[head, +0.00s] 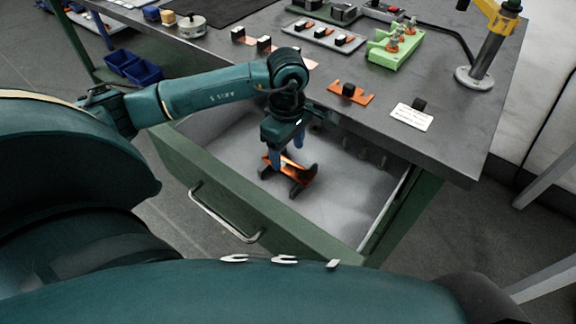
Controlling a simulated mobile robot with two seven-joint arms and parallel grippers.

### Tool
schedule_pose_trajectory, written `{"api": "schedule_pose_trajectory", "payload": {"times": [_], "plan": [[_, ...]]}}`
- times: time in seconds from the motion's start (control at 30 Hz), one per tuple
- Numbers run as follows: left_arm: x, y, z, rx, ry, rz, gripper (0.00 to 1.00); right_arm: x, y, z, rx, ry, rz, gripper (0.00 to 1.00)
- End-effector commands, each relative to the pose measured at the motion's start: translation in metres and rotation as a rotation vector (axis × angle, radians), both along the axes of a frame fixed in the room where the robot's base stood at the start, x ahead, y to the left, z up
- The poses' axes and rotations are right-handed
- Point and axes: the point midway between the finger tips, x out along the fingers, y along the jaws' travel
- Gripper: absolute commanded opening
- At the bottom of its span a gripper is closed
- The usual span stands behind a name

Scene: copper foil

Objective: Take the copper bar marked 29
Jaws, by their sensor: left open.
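A copper bar (296,174) lies in the open drawer (225,146), resting across dark supports. No number can be read on it. My left gripper (287,158) points down into the drawer, right over this bar, with its blue fingers apart. The fingertips are close to the bar's far side; I cannot tell whether they touch it. Part of the bar is hidden by the fingers. My right gripper is not in view.
The drawer's green front with a metal handle (225,220) faces me. On the grey worktop (440,140) above are a copper piece with a black block (349,91), a white label card (411,117), a green fixture (396,48) and a lamp-like stand (475,77).

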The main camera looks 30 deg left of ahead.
Motion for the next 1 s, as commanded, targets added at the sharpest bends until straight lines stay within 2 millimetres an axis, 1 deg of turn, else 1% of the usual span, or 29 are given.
{"api": "schedule_pose_trajectory", "payload": {"times": [0.03, 0.1, 0.2, 0.43, 0.47, 1.0], "plan": [[0.0, -0.001, -0.01, -0.001, 0.005, 0.0, 0.62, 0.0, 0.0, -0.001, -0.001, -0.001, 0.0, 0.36], [0.0, -0.001, -0.021, -0.001, 0.004, 0.0, 0.62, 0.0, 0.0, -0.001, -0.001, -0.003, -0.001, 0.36], [0.0, -0.001, -0.033, -0.001, 0.003, 0.001, 0.62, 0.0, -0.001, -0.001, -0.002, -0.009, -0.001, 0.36], [0.001, 0.0, -0.036, 0.0, 0.0, 0.0, 0.62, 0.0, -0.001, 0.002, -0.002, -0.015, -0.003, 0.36], [0.001, 0.0, -0.036, 0.0, 0.0, 0.0, 0.6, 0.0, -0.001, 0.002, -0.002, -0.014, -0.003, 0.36], [0.001, 0.0, -0.035, 0.0, 0.0, 0.0, 0.16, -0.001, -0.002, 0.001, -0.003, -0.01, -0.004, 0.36]]}}
